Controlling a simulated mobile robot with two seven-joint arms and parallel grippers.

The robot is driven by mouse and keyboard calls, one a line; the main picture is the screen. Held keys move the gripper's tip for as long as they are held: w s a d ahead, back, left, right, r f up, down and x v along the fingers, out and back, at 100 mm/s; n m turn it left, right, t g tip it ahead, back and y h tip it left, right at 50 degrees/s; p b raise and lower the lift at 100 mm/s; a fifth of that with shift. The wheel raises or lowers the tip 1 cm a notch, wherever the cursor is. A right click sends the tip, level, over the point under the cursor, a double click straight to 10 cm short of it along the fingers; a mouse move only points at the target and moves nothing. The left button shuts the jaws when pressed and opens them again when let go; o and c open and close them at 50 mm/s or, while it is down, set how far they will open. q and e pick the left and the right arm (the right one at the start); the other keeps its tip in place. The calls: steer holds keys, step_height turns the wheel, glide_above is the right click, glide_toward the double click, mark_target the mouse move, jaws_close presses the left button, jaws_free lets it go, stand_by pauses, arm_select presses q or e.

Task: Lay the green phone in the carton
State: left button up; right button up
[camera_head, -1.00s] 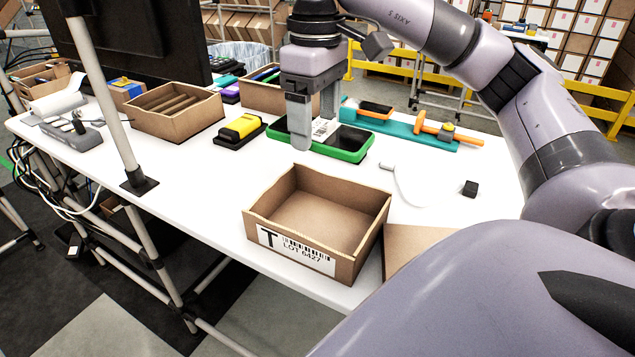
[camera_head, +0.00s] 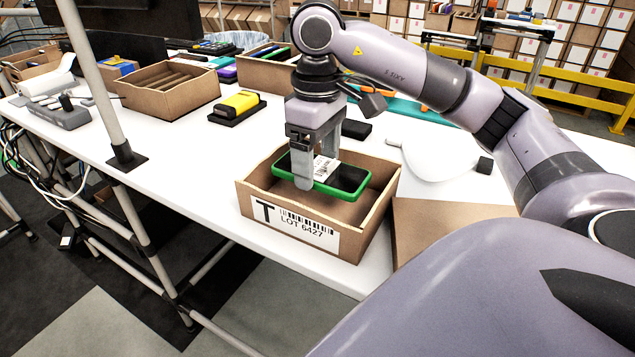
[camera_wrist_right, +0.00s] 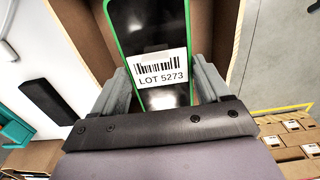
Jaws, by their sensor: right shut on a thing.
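The green phone (camera_head: 348,178), with a green rim, dark screen and white label, is held in my right gripper (camera_head: 316,165). In the head view it appears over the open brown carton (camera_head: 350,243), within its walls and near rim height, slightly tilted. I cannot tell whether it touches the carton. The carton's front label reads "T LOT 6427". In the right wrist view the phone (camera_wrist_right: 150,28) sits between the two fingers (camera_wrist_right: 160,82), its label reading "LOT 5273". The carton walls (camera_wrist_right: 85,35) show on both sides. My left gripper is not in view.
A yellow and black device (camera_head: 237,107) and a carton with dividers (camera_head: 170,90) stand at left. A black block (camera_head: 356,129) lies behind the carton. A brown flap or board (camera_head: 440,222) adjoins the carton's right side. White table is clear left of the carton.

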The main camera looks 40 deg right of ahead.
mark_target(318, 203)
steer(key=shift+f, duration=0.7)
step_height(318, 203, down, 4)
steer(key=shift+f, duration=0.1)
